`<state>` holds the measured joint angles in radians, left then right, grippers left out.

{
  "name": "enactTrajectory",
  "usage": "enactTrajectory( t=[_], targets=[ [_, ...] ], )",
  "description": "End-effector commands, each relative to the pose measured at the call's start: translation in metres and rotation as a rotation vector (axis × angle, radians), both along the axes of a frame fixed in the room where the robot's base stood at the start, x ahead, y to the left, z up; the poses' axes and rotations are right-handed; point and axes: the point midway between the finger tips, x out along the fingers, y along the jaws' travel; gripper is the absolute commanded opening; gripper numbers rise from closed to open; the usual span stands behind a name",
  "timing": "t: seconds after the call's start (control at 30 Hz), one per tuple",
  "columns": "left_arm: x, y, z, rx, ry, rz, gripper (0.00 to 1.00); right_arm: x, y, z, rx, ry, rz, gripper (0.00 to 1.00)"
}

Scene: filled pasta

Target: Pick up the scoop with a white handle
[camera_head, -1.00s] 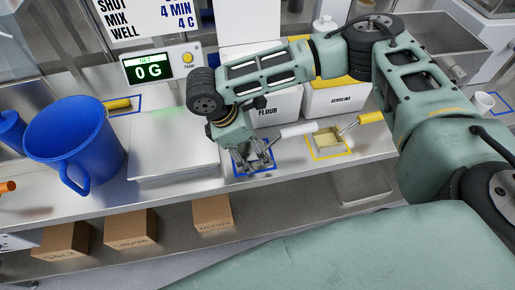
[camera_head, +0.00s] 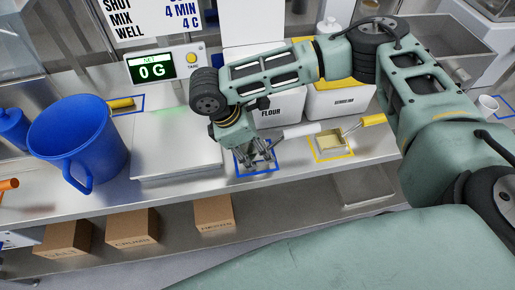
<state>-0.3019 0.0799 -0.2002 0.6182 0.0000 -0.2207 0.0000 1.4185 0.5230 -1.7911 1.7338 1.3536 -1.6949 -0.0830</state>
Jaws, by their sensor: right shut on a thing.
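The scoop with a white handle (camera_head: 300,130) lies at the blue square outline (camera_head: 268,170) on the steel counter. Its handle points right and a little up in the picture. My right gripper (camera_head: 256,162) is over the blue outline, pointing down, shut on the scoop at its left end. The fingers hide most of the scoop's bowl, and I cannot tell if it is clear of the counter. My left gripper is not in view.
A scoop with a yellow handle (camera_head: 373,121) lies in a yellow outline (camera_head: 333,157) close on the right. The scale (camera_head: 177,160) reads 0 G on the left, beside a blue pitcher (camera_head: 80,145). Flour (camera_head: 281,108) and semolina (camera_head: 345,100) bins stand behind.

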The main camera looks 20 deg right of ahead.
Motion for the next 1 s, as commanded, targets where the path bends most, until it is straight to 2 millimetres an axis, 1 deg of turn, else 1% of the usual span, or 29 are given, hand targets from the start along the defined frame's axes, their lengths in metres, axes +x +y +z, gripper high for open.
enactTrajectory(
  t=[0.17,0.27,0.3,0.7,0.83,1.0],
  targets=[
    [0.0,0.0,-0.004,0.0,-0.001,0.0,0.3,0.001,0.0,0.013,0.003,-0.002,-0.001,0.22],
    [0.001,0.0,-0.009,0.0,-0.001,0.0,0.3,0.002,0.0,0.029,0.003,-0.004,-0.001,0.22],
    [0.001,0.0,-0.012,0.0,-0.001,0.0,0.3,0.001,0.0,0.038,0.004,-0.005,-0.001,0.22],
    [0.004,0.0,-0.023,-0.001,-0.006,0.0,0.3,-0.068,-0.052,0.09,0.001,-0.002,-0.002,0.22],
    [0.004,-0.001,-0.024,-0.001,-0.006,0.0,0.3,-0.082,-0.063,0.101,0.001,-0.002,-0.001,0.22],
    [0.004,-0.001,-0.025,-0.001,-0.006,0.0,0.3,-0.092,-0.069,0.108,0.001,-0.001,-0.001,0.22]
  ],
)
